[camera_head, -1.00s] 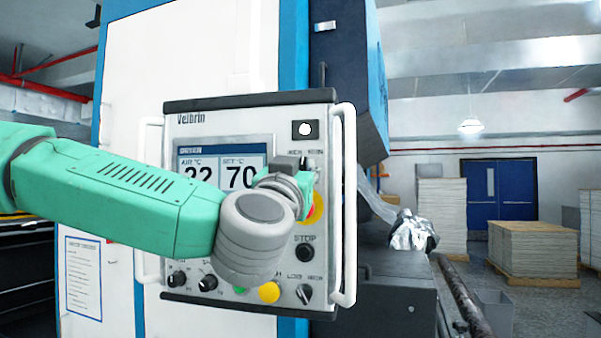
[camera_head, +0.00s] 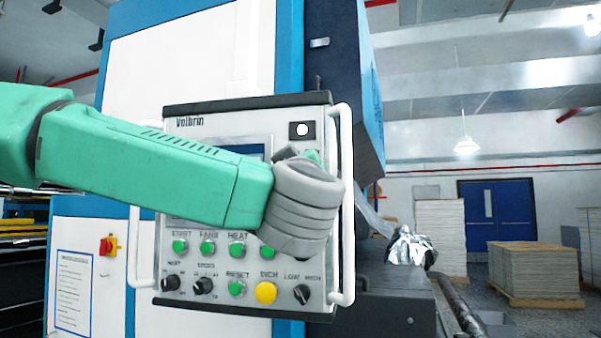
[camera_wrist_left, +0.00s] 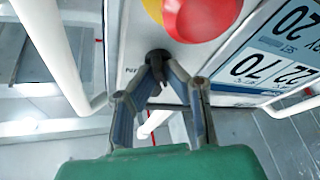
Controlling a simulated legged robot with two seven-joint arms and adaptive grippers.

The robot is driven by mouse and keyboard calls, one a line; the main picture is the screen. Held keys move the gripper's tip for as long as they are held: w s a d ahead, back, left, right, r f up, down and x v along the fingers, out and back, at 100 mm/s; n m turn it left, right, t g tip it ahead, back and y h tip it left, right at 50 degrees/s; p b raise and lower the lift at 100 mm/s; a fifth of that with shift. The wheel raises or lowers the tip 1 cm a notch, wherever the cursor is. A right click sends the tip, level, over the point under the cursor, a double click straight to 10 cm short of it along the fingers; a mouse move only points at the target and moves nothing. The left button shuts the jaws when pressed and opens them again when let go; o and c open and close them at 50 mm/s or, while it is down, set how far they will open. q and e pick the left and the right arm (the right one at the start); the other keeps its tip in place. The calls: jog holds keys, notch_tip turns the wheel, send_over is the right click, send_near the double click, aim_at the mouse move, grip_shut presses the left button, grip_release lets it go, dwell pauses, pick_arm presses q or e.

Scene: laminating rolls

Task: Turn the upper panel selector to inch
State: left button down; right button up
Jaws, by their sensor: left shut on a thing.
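The upper panel selector is a small black knob (camera_wrist_left: 156,57), seen in the left wrist view beside the red-and-yellow emergency stop. My left gripper (camera_wrist_left: 160,72) has its fingertips closed around this knob. The knob's pointer direction is hidden by the fingers, and the lettering beside it is too small to read. In the head view my grey left wrist covers the selector and the fingers at the upper right of the control panel (camera_head: 245,118). My right gripper is in neither view.
The emergency stop (camera_wrist_left: 195,14) sits close to the fingers. White handles (camera_head: 346,220) flank the panel. Green buttons (camera_head: 237,250), a yellow button (camera_head: 266,293) and a lower right black selector (camera_head: 302,294) lie below my arm. The display (camera_head: 245,150) is mostly covered.

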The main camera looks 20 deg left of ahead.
pick_arm(q)
jog(key=shift+w+f, duration=0.1)
jog(key=shift+f, duration=0.15)
jog(key=c, duration=1.6)
grip_release()
jog(key=shift+w, duration=0.1)
jog(key=shift+c, duration=0.2)
jog(key=shift+w, duration=0.1)
jog(key=shift+s, duration=0.35)
jog(key=v, duration=1.1)
jog(key=shift+d+f, duration=0.2)
jog(key=shift+d, duration=0.05)
